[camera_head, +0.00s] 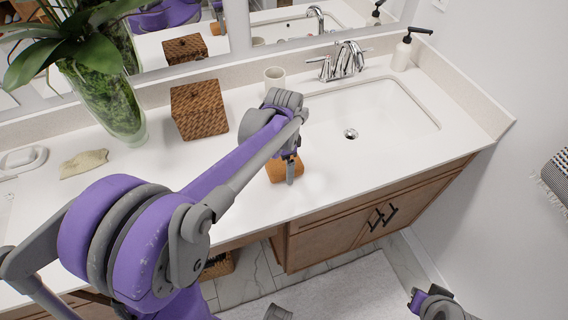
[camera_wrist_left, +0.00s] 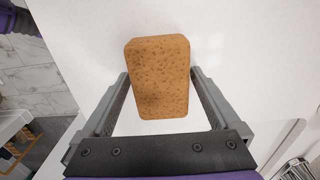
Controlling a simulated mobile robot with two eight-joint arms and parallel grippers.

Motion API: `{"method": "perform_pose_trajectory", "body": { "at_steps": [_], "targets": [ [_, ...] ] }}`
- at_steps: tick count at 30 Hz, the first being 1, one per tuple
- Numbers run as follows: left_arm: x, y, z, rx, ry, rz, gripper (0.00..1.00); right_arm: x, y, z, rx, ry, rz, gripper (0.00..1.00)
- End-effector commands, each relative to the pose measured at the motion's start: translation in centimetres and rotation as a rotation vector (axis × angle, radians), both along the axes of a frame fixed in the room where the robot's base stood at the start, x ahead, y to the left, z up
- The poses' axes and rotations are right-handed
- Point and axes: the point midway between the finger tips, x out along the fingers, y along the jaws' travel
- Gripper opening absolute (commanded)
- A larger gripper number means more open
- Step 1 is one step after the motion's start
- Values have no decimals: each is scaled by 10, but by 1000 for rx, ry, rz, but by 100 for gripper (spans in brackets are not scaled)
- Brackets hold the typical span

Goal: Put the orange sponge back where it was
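The orange sponge (camera_head: 284,170) lies on the white counter in front of the sink's left side. In the left wrist view the sponge (camera_wrist_left: 160,75) is a pitted, rounded block, set lengthwise between the fingertips. My left gripper (camera_head: 291,170) points down at the sponge, and one finger hides part of it in the head view. In the wrist view the fingers (camera_wrist_left: 160,75) are wide apart, one on each side of the sponge; whether they touch it is unclear. Part of my right gripper (camera_head: 416,299) shows at the lower right; its fingers are not clear.
A wicker box (camera_head: 199,110), a cup (camera_head: 275,78) and a plant vase (camera_head: 112,110) stand behind my left arm. A folded cloth (camera_head: 84,164) and soap dish (camera_head: 23,159) lie at left. The sink (camera_head: 385,110), faucet (camera_head: 345,62) and soap dispenser (camera_head: 402,53) are at right.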

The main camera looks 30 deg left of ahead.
Motion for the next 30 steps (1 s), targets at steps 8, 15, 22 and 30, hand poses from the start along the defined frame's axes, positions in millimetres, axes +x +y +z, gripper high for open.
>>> {"method": "perform_pose_trajectory", "body": {
  "at_steps": [8,15,22,30],
  "targets": [
    [0,0,3,0,0,0,100,1,0,2,0,-1,0,0],
    [0,0,35,0,0,0,100,2,0,7,0,-4,0,0],
    [0,0,86,0,0,1,100,4,0,13,0,-7,0,0],
    [0,0,120,0,0,1,100,5,0,16,0,-9,0,0]
  ]
}}
